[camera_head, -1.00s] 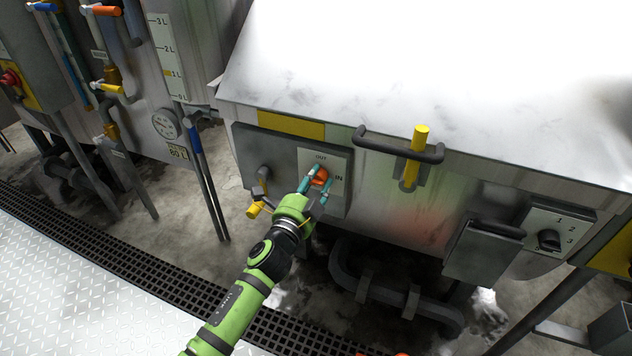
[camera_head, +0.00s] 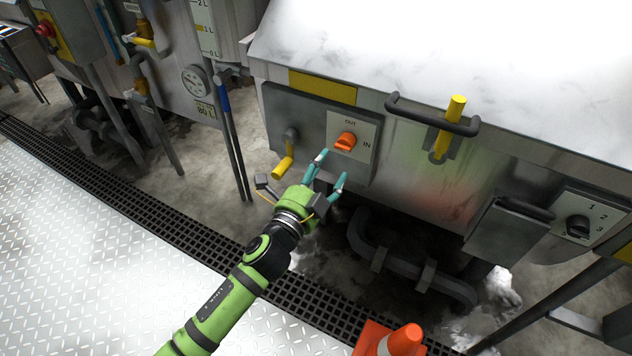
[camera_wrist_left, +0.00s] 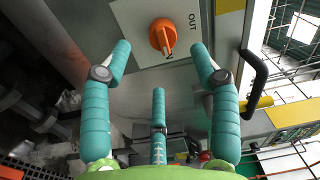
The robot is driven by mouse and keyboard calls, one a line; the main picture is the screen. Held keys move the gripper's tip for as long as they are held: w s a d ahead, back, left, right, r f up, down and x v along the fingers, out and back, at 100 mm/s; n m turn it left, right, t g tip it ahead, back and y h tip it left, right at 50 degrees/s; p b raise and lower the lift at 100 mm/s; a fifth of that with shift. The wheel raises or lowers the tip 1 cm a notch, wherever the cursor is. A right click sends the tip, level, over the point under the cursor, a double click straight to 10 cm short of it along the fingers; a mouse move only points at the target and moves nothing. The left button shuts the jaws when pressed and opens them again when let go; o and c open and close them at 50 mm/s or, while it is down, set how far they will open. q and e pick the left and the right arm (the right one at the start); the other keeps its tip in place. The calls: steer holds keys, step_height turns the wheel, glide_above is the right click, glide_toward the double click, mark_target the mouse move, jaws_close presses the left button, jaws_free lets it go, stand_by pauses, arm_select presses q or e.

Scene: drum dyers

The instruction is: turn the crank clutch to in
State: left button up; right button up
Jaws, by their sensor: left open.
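The crank clutch is an orange knob (camera_head: 345,141) on a pale plate (camera_head: 366,128) marked OUT at the top and IN at the right. My right gripper is in neither view.
A yellow-handled crank (camera_head: 283,167) is left of the plate. A dark bar handle with a yellow lever (camera_head: 448,128) is to the right. A numbered selector (camera_head: 578,227) is further right. An orange cone (camera_head: 400,343) stands at the bottom. Pipes (camera_head: 415,270) run under the machine.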

arm_select(q)
steer(key=v, duration=0.4)
stand_by(0.4)
